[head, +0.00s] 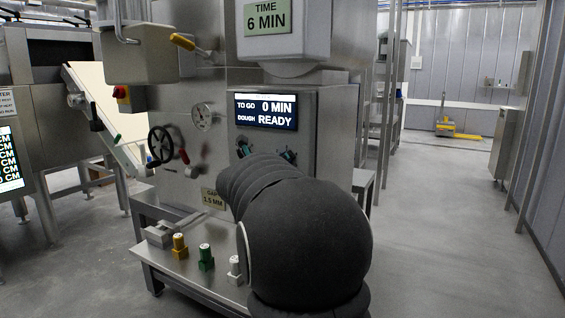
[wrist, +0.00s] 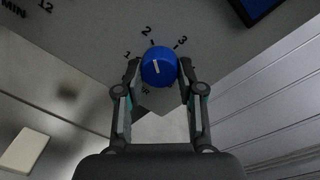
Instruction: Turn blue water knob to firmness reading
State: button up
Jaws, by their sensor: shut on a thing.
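The blue water knob (wrist: 158,66) is at the upper middle of the wrist view, on a grey panel marked 1, 2 and 3 around it. Its short white line slants slightly, nearly level; which end is the pointer I cannot tell. My gripper (wrist: 157,74) is shut on the knob, one finger on each side. In the head view my dark arm reaches to the machine front and hides the knob. The screen (head: 265,111) above it reads "TO GO 0 MIN" and "DOUGH READY".
A "TIME 6 MIN" sign (head: 268,17) is above the screen. A black handwheel (head: 161,144) and a round gauge (head: 203,116) are to the left. Yellow, green and white-topped pieces stand on the low shelf (head: 190,262) in front. The floor (head: 450,220) at right is clear.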

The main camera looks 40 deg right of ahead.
jog(key=shift+n, duration=0.6)
jog(key=o, duration=1.1)
jog(key=shift+o, duration=0.2)
jog(key=v, duration=1.2)
